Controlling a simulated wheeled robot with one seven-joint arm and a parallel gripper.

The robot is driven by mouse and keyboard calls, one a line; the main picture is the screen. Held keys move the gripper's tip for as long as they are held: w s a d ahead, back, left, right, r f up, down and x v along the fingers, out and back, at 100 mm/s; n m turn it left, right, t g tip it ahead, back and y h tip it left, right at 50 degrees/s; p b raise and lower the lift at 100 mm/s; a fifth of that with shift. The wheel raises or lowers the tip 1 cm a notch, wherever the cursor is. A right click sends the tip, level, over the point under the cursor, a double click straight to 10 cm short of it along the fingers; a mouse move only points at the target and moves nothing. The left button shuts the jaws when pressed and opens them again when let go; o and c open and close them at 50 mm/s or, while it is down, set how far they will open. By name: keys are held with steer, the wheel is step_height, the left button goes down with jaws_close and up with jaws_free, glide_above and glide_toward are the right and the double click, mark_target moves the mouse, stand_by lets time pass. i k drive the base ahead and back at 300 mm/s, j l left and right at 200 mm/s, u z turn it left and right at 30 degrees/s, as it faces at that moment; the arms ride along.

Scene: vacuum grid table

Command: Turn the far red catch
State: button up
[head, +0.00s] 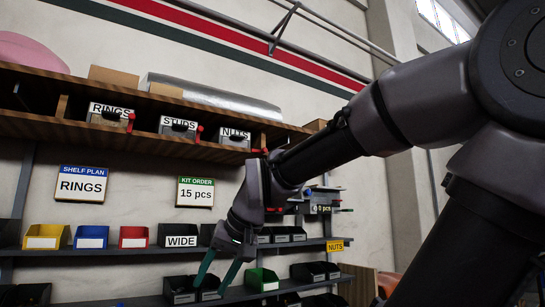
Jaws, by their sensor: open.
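Small red catches sit on the upper wooden shelf beside labelled grey bins: one by the RINGS bin (131,122), one by the STUDS bin (199,132), and a red bit by the NUTS bin (265,150), partly beside my arm. I cannot tell for sure which is the far one. My gripper (209,286) points down and left, with its two teal fingers apart and nothing seen between them. It is well below the upper shelf, in front of the lower bin shelves and clear of the catches.
A wooden upper shelf (40,122) carries boxes and a silver roll (215,95). Lower shelves hold yellow (46,237), blue, red, black and green bins. RINGS (83,185) and 15 pcs (196,191) signs hang between. My arm covers the right side.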

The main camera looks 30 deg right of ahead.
mark_target(263, 151)
steer(key=l+u, duration=0.2)
steer(key=l, duration=1.15)
steer(key=l+u, duration=0.15)
steer(key=l, duration=1.4)
steer(key=i+j, duration=0.2)
steer(key=i+l+z, duration=0.05)
